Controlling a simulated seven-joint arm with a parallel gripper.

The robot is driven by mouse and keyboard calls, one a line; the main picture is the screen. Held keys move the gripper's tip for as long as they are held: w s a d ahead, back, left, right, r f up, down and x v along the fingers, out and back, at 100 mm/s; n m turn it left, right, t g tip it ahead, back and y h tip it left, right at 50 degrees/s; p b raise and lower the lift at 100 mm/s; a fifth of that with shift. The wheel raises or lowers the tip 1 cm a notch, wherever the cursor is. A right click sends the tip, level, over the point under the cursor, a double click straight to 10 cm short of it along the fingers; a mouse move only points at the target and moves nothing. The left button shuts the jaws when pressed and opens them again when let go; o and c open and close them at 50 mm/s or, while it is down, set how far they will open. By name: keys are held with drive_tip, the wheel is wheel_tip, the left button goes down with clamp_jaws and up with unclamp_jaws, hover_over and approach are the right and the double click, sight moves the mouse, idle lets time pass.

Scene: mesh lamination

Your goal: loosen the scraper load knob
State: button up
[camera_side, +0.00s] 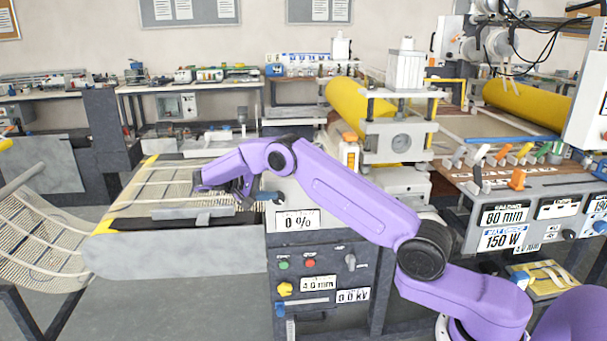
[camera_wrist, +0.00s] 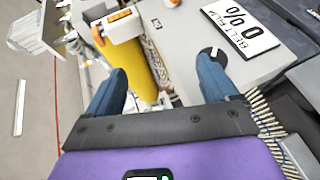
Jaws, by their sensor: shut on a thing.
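My gripper (camera_side: 243,190) reaches from the purple arm to the left side of the white panel. In the wrist view its two blue fingers (camera_wrist: 160,80) stand well apart. A dark round knob with a white pointer mark (camera_wrist: 214,53), seemingly the scraper load knob, shows at the right fingertip, which partly covers it. In the side view a small dark knob (camera_side: 280,198) sits at the panel's edge, beside a blue fingertip.
A white plate reading 0 % (camera_side: 297,221) is just below the knob. The mesh belt (camera_side: 175,185) with a grey bar (camera_side: 195,213) lies to the left. A yellow roll (camera_side: 358,108) and an orange-and-white part (camera_side: 349,153) stand behind. Lower controls (camera_side: 285,289) are on the dark cabinet.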

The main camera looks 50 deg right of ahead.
drive_tip(key=s+r+g, duration=0.1)
drive_tip(key=s+r, duration=0.5)
drive_tip(key=s, duration=0.5)
drive_tip(key=shift+s+a+m, duration=0.25)
drive_tip(key=shift+a+m, duration=0.05)
drive_tip(key=shift+m, duration=0.1)
drive_tip(key=a+f+n+t+y, duration=0.1)
drive_tip(key=a+f+n+t, duration=0.3)
drive_tip(key=f+n+t, duration=0.75)
drive_tip(key=a+f+n+t, duration=0.2)
drive_tip(key=a+n+t, duration=0.4)
drive_tip(key=n, duration=1.3)
drive_tip(key=x, duration=1.8)
drive_tip(key=shift+r+t, duration=0.25)
drive_tip(key=shift+t, duration=0.1)
drive_tip(key=shift+s+d, duration=0.1)
drive_tip(key=shift+s, duration=0.05)
drive_tip(key=c, duration=1)
